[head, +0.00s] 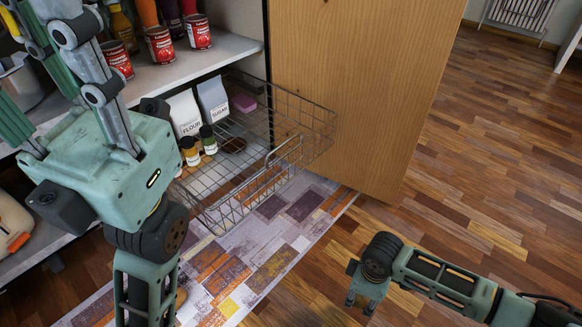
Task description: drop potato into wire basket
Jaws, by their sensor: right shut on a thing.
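The wire basket (228,208) is a grey pulled-out drawer low at the cabinet, seen from above. My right gripper (361,304) points down over the wood floor, below and right of the basket and apart from it. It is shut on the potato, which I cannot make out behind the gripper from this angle. My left gripper (38,70) is large and close at the left, in front of the shelves. Its fingers run toward the upper left edge, and its opening is unclear.
Red cans (160,45) stand on the shelf above. A wooden door panel (365,80) rises behind. A patterned rug (285,235) lies below.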

